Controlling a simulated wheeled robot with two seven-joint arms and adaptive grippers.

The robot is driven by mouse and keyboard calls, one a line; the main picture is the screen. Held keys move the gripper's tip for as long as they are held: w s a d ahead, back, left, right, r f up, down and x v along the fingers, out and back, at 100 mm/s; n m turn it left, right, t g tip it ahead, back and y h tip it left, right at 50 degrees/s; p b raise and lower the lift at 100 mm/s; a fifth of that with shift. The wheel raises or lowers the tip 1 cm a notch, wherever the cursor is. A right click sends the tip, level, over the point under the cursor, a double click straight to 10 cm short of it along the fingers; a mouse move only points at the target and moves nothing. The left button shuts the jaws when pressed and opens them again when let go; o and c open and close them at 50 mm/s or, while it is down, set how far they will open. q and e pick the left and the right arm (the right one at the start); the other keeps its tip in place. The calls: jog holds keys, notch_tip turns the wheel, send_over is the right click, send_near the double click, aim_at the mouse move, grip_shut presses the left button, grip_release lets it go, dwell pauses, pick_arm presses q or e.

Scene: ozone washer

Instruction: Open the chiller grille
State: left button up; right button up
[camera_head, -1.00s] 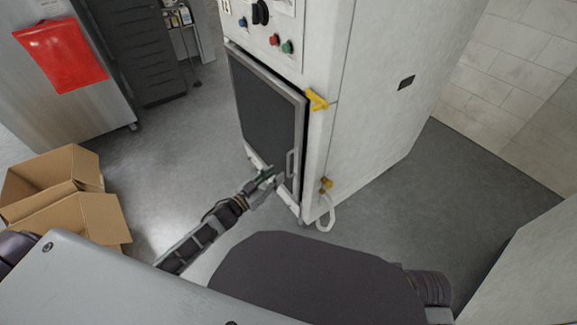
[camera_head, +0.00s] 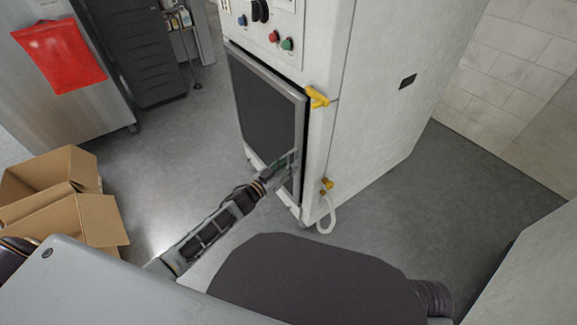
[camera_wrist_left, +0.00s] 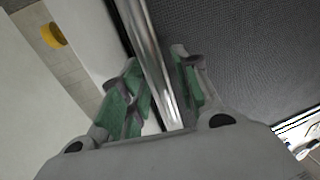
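The chiller grille (camera_head: 268,112) is a dark mesh panel in a grey frame on the front of the tall white cabinet. It looks shut or nearly so. Its bar handle is at the grille's lower right, mostly hidden by my gripper in the head view. My left gripper (camera_head: 289,163) is at the handle. In the left wrist view, the shiny bar handle (camera_wrist_left: 160,70) runs between the two green-padded fingers of the gripper (camera_wrist_left: 158,92). The fingers are apart, with a gap visible beside the bar. My right gripper does not show.
The white cabinet (camera_head: 375,100) has a yellow valve lever (camera_head: 317,98) and a white hose (camera_head: 327,216) beside the grille. Grey floor (camera_head: 180,170) is clear in front of the grille.

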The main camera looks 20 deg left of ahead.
pick_arm(q)
jog(key=shift+w, duration=0.1)
grip_shut()
jog(key=shift+d, duration=0.1)
dwell(0.5)
